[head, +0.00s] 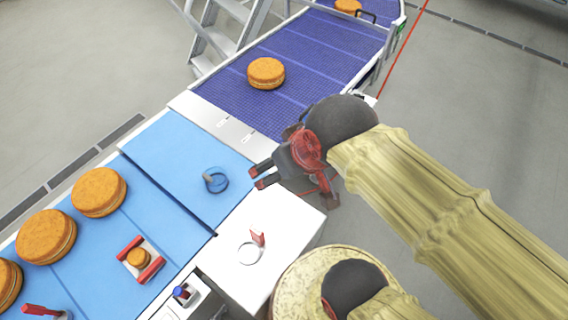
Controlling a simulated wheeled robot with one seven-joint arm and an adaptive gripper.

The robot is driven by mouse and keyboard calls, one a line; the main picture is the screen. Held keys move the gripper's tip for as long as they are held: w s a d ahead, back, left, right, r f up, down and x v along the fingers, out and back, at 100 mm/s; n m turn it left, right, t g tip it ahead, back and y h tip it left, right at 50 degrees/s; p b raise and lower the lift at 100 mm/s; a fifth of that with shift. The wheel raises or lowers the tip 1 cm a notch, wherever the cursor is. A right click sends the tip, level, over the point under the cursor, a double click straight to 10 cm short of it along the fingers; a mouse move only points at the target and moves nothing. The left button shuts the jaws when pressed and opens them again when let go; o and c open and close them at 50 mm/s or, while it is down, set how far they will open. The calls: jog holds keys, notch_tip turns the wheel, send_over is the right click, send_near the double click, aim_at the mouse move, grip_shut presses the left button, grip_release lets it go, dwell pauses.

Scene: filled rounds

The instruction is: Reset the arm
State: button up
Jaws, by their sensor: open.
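My gripper (262,177) hangs over the near right edge of the light blue belt. Its two dark fingers with red tips are apart, with nothing between them. My arm, in a tan sleeve, reaches in from the right. A blue ring-shaped piece with a small handle (215,180) lies on the light blue belt (165,160), left of the fingers and apart from them. A white ring with a red tab (251,249) rests on the white surface (285,215) below the gripper.
Filled rounds lie on the light blue belt (99,192) and the dark blue conveyor (266,73). A small red-sided holder (140,259) carries a small round. A blue-topped knob (183,291) stands at the near edge. Metal steps (222,38) stand behind. Open floor lies right.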

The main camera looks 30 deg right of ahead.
dwell(0.3)
notch_tip(320, 180, down, 11)
jog(key=b, duration=1.1)
